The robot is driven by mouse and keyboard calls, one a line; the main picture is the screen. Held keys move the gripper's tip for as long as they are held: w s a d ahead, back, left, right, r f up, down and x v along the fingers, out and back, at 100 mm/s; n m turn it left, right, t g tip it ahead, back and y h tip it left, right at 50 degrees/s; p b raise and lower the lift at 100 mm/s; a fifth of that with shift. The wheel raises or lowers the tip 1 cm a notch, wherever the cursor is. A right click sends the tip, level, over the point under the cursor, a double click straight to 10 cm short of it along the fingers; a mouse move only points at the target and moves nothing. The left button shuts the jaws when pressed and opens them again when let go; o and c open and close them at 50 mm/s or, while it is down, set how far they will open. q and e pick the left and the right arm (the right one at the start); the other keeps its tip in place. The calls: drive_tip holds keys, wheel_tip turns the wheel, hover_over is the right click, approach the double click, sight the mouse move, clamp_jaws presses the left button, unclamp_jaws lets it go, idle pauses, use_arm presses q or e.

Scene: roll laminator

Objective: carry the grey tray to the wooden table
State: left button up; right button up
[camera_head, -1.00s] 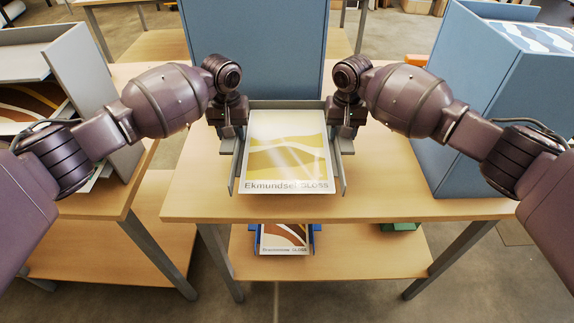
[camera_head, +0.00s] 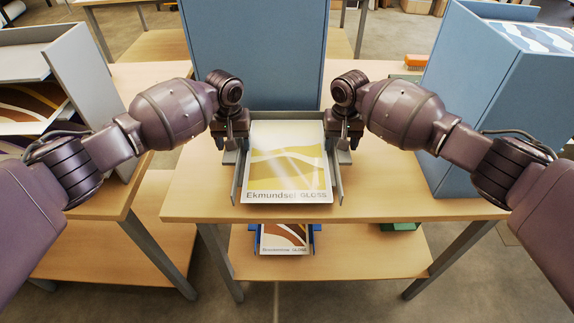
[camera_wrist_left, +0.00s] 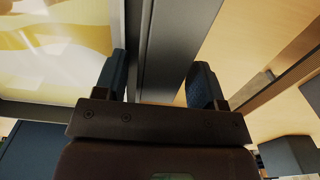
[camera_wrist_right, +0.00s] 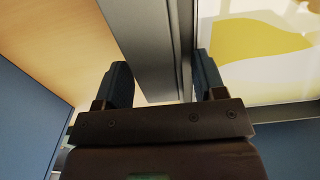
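The grey tray (camera_head: 337,183) holds a sheet with a yellow wave picture and the words "Ekmundsel GLOSS" (camera_head: 288,165). It is over the wooden top of the bench (camera_head: 420,208) before me, its near end close to the front edge; whether it touches the top I cannot tell. My left gripper (camera_head: 230,150) is at its left side and my right gripper (camera_head: 346,148) at its right side. In the wrist views the fingers straddle the tray's left wall (camera_wrist_left: 175,45) and right wall (camera_wrist_right: 150,45). Fingertip contact is partly hidden.
A blue cabinet (camera_head: 252,50) stands behind the tray, and a blue box (camera_head: 480,110) at right. A grey rack (camera_head: 90,85) stands on another wooden table (camera_head: 105,205) at left. A second tray with a print (camera_head: 284,238) lies on the lower shelf (camera_head: 370,262).

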idle(0.5)
use_arm(q)
wheel_tip(320, 180, up, 12)
use_arm(e)
wheel_tip(320, 180, up, 12)
idle(0.9)
idle(0.5)
